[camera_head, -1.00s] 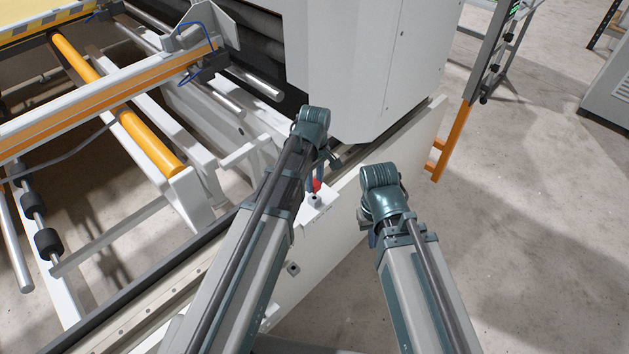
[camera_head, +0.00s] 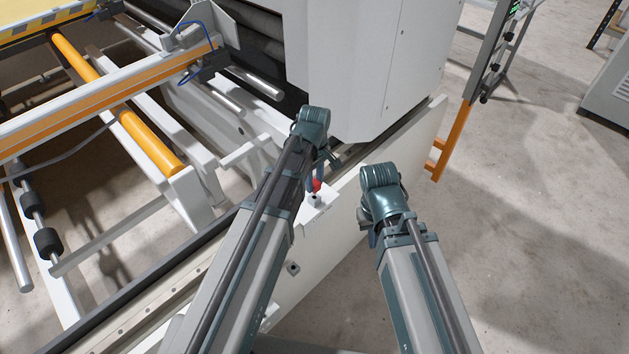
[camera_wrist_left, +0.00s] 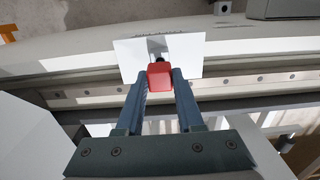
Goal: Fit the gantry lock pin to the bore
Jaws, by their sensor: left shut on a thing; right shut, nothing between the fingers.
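The lock pin has a red head (camera_head: 316,185) and a dark lower part, partly hidden by my left arm in the head view. My left gripper (camera_head: 314,182) is shut on it. In the left wrist view, the two blue-grey fingers (camera_wrist_left: 160,80) close on both sides of the red head (camera_wrist_left: 160,77). The pin's dark end points at a white block (camera_head: 322,208), which is a white plate (camera_wrist_left: 188,52) in the wrist view. The bore is hidden; I cannot tell whether the pin touches or enters it. My right gripper (camera_head: 365,224) is shut and empty, mostly hidden behind its wrist.
The white block sits on a long white rail (camera_head: 345,228) with a dark track. A large white machine housing (camera_head: 365,65) stands just beyond my left wrist. Orange rollers (camera_head: 150,143) and frame bars fill the left. Bare floor (camera_head: 520,220) is open at the right.

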